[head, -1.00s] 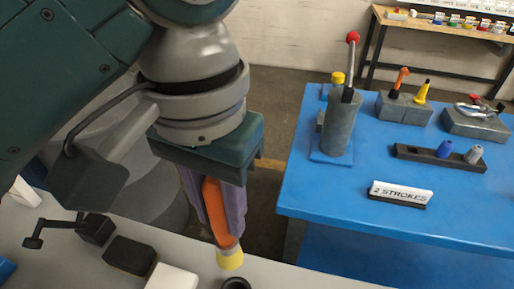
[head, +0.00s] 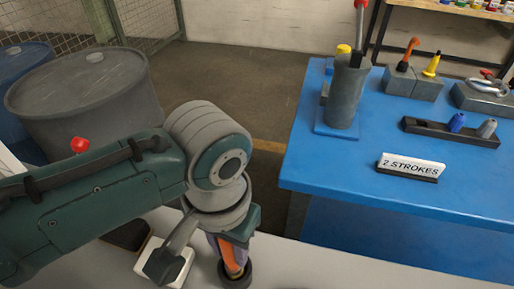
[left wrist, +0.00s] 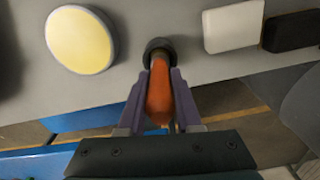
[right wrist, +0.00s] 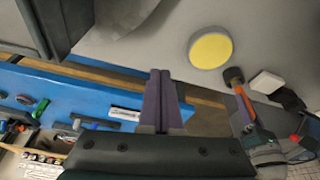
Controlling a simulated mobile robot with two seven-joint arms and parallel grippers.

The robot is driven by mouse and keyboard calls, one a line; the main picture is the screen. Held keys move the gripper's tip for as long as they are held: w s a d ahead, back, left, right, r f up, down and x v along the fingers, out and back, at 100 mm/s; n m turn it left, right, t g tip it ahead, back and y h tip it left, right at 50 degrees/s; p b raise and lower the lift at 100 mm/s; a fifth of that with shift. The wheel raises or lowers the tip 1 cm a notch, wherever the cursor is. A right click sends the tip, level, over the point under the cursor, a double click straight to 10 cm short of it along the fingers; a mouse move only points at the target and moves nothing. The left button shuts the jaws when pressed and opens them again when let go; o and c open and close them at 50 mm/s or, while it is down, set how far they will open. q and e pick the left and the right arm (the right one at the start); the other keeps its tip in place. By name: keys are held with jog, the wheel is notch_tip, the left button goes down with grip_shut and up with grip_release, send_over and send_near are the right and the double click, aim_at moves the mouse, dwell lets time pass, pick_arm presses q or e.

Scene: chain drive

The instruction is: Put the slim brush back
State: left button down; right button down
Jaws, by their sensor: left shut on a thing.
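The slim brush (head: 231,257) has an orange handle; it also shows in the left wrist view (left wrist: 160,95). My left gripper (head: 230,250) is shut on the handle, with a purple finger on each side. The brush's lower end is inside a dark round holder (head: 236,278) on the grey bench, so its yellow tip is hidden. The holder also shows in the left wrist view (left wrist: 159,47). Whether the brush rests on the holder's bottom cannot be seen. My right gripper (right wrist: 162,75) is shut with its fingers together and nothing visible between them, away from the brush.
A round yellow pad (right wrist: 210,49) lies beside the holder. A white block (head: 165,266) and a black block (head: 128,236) stand left of it. Across a floor gap, a blue table (head: 330,170) carries a lever pump (head: 346,95) and a "2 STROKES" sign (head: 411,166).

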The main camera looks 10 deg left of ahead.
pick_arm(q)
jog(key=shift+f, duration=0.45)
